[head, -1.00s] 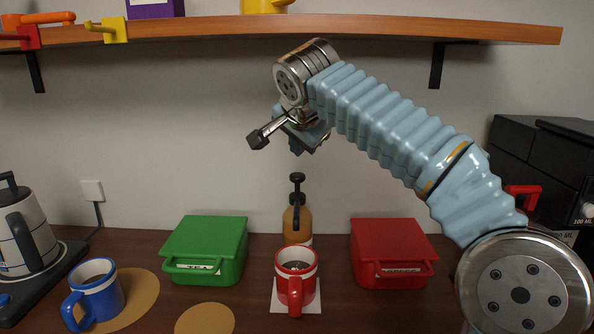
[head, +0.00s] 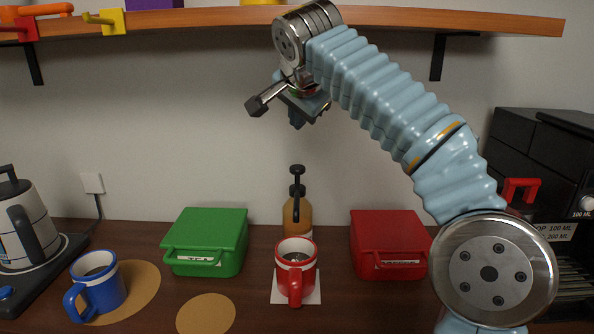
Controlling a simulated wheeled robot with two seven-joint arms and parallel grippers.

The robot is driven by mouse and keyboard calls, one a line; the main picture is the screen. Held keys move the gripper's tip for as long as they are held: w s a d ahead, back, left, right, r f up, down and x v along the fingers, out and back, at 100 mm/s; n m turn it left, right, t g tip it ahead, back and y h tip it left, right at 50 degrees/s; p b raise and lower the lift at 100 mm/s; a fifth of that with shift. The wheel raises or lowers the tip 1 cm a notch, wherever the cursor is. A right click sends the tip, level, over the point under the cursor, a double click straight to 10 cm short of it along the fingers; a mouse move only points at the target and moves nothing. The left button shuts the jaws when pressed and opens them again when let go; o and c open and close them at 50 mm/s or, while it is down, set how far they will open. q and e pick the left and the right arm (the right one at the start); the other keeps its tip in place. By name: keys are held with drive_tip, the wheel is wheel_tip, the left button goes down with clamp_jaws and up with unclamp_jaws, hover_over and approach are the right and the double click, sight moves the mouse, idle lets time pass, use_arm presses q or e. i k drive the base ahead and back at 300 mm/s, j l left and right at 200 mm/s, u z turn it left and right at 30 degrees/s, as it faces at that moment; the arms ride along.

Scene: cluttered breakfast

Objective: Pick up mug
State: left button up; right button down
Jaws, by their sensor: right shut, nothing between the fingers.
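A red mug (head: 294,279) with a white band stands upright on a white square in the middle of the counter, its handle toward me. A blue mug (head: 100,284) with a white band stands at the left, partly over a round tan mat (head: 143,291), its handle toward the lower left. My right gripper (head: 278,113) is in the air in front of the wall, well above the red mug. It is shut and empty, touching neither mug. My left gripper is not in view.
A green box (head: 206,236) and a red box (head: 386,240) flank a brown pump bottle (head: 297,217) behind the red mug. A kettle (head: 28,231) is at the left and a black machine (head: 540,160) at the right. A wooden shelf (head: 350,24) runs overhead.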

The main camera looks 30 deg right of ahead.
sight(296, 257)
drive_tip(key=k+j, duration=0.5)
drive_tip(key=k, duration=0.2)
drive_tip(key=k+j, duration=0.5)
drive_tip(key=k, duration=0.15)
